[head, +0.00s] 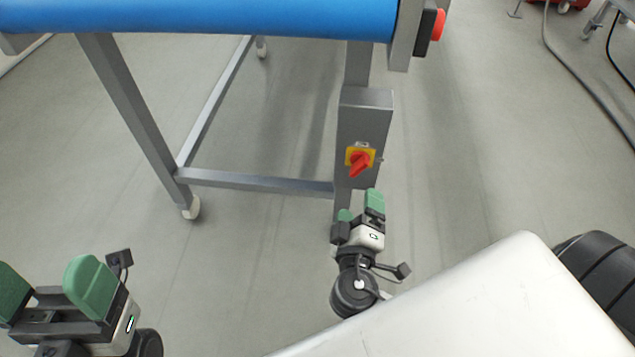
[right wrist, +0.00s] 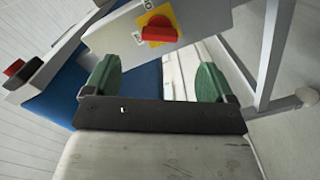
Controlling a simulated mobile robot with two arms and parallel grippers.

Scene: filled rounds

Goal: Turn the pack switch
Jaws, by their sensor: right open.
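The pack switch is a red rotary knob (head: 359,164) on a yellow plate, on the front of a grey box (head: 365,108) on the conveyor leg. Its handle slants from upper right to lower left in the head view. In the right wrist view the knob (right wrist: 160,33) is at the top, beyond the fingers. My right gripper (head: 360,205) is open and empty, just below and in front of the switch, not touching it. Its green fingers are wide apart in the wrist view (right wrist: 156,80). My left gripper (head: 46,287) is open and empty at the lower left.
A blue conveyor belt (head: 200,16) on a grey wheeled frame (head: 255,182) spans the upper left. A red button (head: 438,25) on a dark box is at its right end. Cables (head: 575,70) lie on the floor at the right. Open floor surrounds the frame.

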